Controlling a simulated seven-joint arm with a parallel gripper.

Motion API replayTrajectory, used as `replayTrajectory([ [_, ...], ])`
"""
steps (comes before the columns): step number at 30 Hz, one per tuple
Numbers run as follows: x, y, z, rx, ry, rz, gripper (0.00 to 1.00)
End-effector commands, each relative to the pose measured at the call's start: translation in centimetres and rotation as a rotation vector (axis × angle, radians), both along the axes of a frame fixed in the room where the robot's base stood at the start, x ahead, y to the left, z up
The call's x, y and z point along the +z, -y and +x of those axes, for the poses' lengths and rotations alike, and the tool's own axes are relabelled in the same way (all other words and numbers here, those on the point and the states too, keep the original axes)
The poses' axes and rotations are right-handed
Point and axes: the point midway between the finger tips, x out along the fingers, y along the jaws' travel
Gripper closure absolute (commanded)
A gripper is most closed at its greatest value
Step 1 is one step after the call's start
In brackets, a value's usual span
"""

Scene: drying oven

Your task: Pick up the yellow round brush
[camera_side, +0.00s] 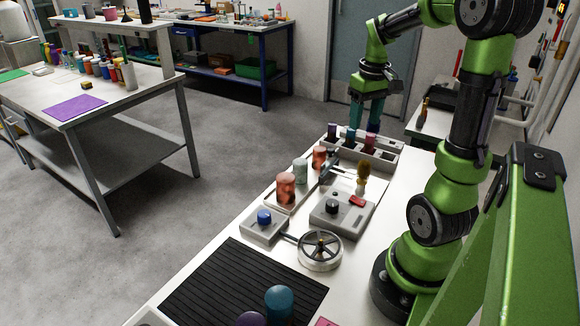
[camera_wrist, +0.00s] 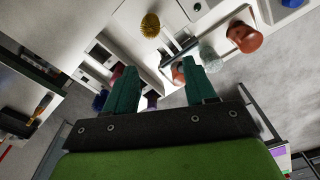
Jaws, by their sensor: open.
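The yellow round brush (camera_side: 363,178) stands upright at the back right of a grey box device, bristles up, in the side view. In the wrist view its yellow head (camera_wrist: 150,25) shows near the top, beyond the fingertips. My gripper (camera_side: 365,126) points down above the far end of the white table, behind the brush and apart from it. Its two teal fingers are spread, and in the wrist view (camera_wrist: 160,70) nothing is held between them.
A rack (camera_side: 390,156) with dark bottles stands under my gripper. The grey device (camera_side: 330,217) has a black knob and red switch.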

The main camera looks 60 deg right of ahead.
Motion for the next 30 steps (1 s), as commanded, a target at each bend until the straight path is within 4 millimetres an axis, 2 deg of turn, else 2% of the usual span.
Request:
replayTrajectory([
  [2, 0.4, 0.9, -0.3, 0.077, -0.034, 0.005, 0.45],
  [5, 1.0, 0.9, -0.5, 0.158, -0.048, 0.008, 0.45],
  [8, 0.4, 0.6, -0.6, 0.193, -0.055, 0.019, 0.45],
  [11, -1.1, 0.6, -0.6, 0.201, -0.056, 0.021, 0.45],
  [21, -8.3, 0.5, -0.7, 0.197, -0.055, 0.022, 0.45],
  [24, -9.8, 0.5, -0.7, 0.198, -0.054, 0.02, 0.45],
  [30, -11.1, 0.6, -0.8, 0.196, -0.052, 0.018, 0.45],
])
